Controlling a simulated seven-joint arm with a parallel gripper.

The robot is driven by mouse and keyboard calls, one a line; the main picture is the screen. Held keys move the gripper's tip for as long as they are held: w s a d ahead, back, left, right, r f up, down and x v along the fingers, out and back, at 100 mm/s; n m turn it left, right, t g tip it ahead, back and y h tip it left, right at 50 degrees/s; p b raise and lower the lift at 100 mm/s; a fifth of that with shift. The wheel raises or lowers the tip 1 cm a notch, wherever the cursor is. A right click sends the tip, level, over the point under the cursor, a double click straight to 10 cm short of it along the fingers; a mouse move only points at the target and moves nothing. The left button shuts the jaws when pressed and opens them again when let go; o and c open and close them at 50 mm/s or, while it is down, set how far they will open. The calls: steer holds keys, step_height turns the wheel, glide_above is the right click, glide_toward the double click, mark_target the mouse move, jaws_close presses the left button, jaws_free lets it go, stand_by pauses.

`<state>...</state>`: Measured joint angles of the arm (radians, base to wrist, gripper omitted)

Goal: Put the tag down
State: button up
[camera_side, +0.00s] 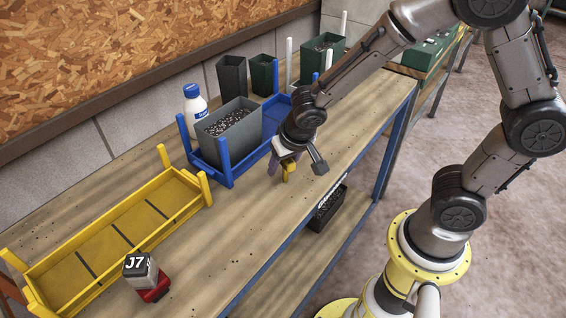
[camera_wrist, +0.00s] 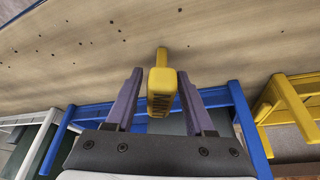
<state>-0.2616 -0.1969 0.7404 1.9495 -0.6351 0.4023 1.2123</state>
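The tag is a small yellow piece with a thick lettered head and a narrower stem. It shows between my fingers in the wrist view (camera_wrist: 162,92) and just under my gripper in the side view (camera_side: 289,173). My gripper (camera_wrist: 161,75) has two purple fingers, one on each side of the tag's head, and appears shut on it. In the side view my gripper (camera_side: 280,164) points down over the wooden bench, right of the blue crate. I cannot tell whether the stem's end touches the bench.
The blue crate (camera_side: 224,160) holds a grey soil-filled planter (camera_side: 236,142). A white bottle (camera_side: 194,103) stands behind it. Bare bench (camera_side: 262,215) lies in front.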

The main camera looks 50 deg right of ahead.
steer(key=shift+r, duration=0.1)
steer(key=v, duration=1.1)
steer(key=s+d+r+n+y, duration=0.1)
steer(key=s+d+r+n, duration=0.1)
steer(key=s, duration=0.5)
steer(key=s+d+r+n+t, duration=0.1)
steer(key=s+d+r+n, duration=0.1)
steer(key=s, duration=0.6)
step_height(320, 180, up, 2)
steer(key=shift+d+r+n+y, duration=0.1)
steer(key=shift+d+n+y, duration=0.25)
steer(key=shift+d, duration=0.55)
steer(key=shift+w, duration=0.1)
